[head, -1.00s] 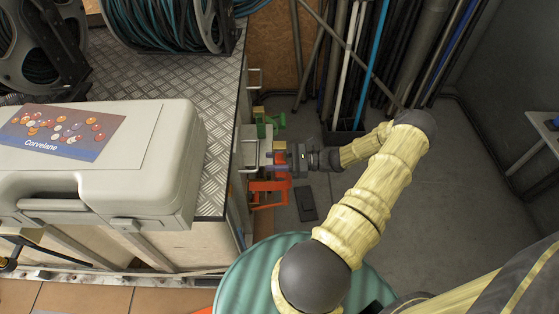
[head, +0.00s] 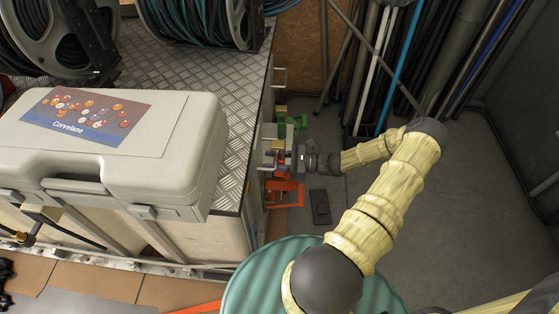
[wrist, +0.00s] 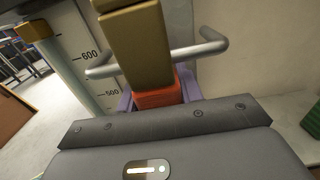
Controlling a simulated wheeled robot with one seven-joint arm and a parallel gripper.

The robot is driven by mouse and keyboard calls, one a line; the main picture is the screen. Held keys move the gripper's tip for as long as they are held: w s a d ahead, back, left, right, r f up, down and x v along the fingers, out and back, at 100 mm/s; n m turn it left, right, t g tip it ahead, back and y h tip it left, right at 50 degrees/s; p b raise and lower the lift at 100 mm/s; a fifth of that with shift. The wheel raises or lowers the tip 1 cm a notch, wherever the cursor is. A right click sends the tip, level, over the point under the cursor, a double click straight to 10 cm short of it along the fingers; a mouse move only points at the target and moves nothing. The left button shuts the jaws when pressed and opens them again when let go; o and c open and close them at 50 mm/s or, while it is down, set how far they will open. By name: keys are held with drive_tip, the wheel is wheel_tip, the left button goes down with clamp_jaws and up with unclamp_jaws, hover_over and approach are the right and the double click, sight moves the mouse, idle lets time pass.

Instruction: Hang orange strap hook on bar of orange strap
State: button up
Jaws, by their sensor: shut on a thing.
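My gripper (head: 284,157) is at the side of the metal-topped bench and points left in the head view. It is shut on the orange strap hook, whose orange block (wrist: 160,97) shows between the purple-grey fingers in the wrist view. An olive-gold piece (wrist: 138,45) extends from the block across a grey metal bar (wrist: 212,46). The bar's middle is hidden behind this piece, so I cannot tell whether the hook rests on it. More orange strap (head: 284,192) hangs just below my gripper in the head view.
A green strap (head: 291,123) hangs just behind my gripper. A grey Corvelane case (head: 175,150) lies on the bench to the left. Hose reels (head: 200,20) stand at the back. A teal ribbed drum (head: 250,275) is below my arm. Open floor (head: 420,200) lies to the right.

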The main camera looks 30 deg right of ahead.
drive_tip(key=shift+w+a+f+b, duration=0.15)
drive_tip(key=shift+f+b, duration=0.65)
drive_tip(key=shift+f, duration=0.65)
drive_tip(key=o, duration=1.2)
drive_tip(key=p+v, duration=0.1)
drive_tip(key=v, duration=1.6)
drive_tip(key=shift+s+p, duration=0.25)
drive_tip(key=shift+p, duration=0.15)
